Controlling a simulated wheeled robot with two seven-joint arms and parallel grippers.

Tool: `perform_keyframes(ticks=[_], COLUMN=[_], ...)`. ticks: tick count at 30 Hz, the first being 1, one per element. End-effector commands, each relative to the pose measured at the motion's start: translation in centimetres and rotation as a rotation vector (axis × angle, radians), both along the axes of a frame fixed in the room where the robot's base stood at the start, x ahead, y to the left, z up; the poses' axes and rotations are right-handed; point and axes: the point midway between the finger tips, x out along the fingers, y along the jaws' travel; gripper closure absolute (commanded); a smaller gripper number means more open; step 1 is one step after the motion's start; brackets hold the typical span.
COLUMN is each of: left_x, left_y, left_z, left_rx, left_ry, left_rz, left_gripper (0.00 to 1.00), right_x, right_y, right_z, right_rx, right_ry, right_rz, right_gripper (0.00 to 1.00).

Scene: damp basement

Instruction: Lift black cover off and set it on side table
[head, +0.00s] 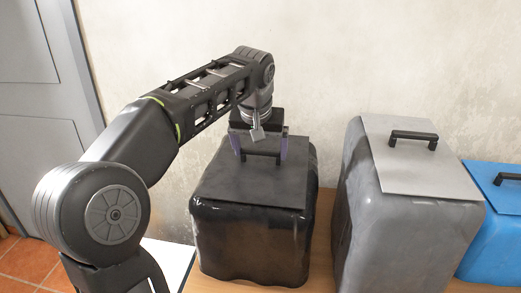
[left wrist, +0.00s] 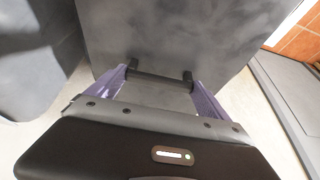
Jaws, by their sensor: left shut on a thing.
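The black cover (head: 235,185) is a flat dark square lid with a bar handle (head: 262,157). It appears to lie flat on top of the black bin (head: 250,240) in the middle of the head view. My left gripper (head: 260,150) reaches down from above, its purple fingers shut on the handle. In the left wrist view the handle (left wrist: 160,79) sits between the two fingers, with the cover (left wrist: 170,35) filling the area behind it. A white surface (head: 172,262), perhaps the side table, shows at lower left, partly hidden by my arm. My right gripper is out of view.
A grey bin (head: 410,235) with a grey lid (head: 415,165) stands close on the right. A blue bin (head: 497,235) with a blue lid stands beyond it. The bins stand on a wooden surface (head: 322,262). A pale wall is behind, and a grey door (head: 45,110) is at left.

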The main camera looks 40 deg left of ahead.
Motion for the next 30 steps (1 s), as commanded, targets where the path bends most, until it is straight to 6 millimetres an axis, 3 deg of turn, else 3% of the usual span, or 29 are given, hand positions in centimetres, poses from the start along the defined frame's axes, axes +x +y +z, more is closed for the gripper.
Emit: perform_keyframes(ticks=[11, 30], left_x=[0.0, 0.0], left_y=[0.0, 0.0], left_z=[1.5, 9.5], left_rx=[0.0, 0.0], left_ry=[-0.001, -0.001], left_rz=[0.001, 0.001], left_gripper=[0.55, 0.55], right_x=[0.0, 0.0], right_y=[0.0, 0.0], right_z=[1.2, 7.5], right_rx=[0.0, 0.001], right_ry=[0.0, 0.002], right_rz=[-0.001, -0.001], right_gripper=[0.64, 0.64])
